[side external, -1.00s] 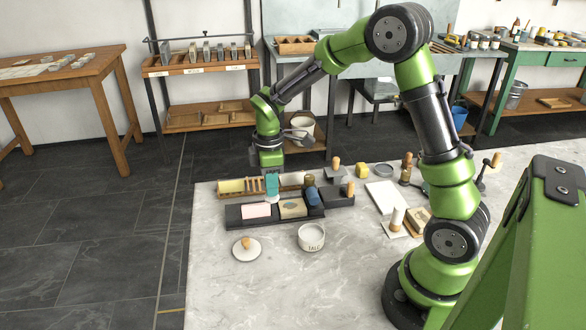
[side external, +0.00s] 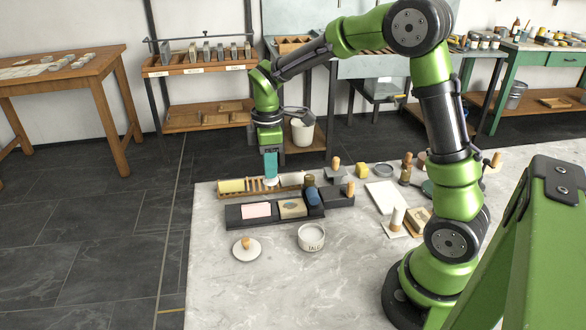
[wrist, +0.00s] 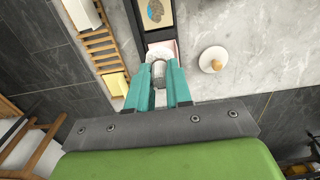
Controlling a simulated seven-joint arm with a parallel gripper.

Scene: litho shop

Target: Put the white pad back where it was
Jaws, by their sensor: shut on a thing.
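My gripper (side external: 270,176) has teal fingers and hangs above the back left of the marble table. It is shut on a white pad (wrist: 158,74), which shows as a pale rounded piece between the fingertips in the wrist view. In the side view the pad is a small white shape (side external: 270,183) at the fingertips, in front of the wooden slatted rack (side external: 255,187). The fingers hide part of the pad. The rack also shows in the wrist view (wrist: 97,42), left of the fingers.
A dark tray (side external: 236,222) holds a pink block (side external: 256,210) and a beige printed block (side external: 293,207). A knobbed white disc (side external: 246,249) and a talc tub (side external: 311,237) stand in front. The front left marble is clear.

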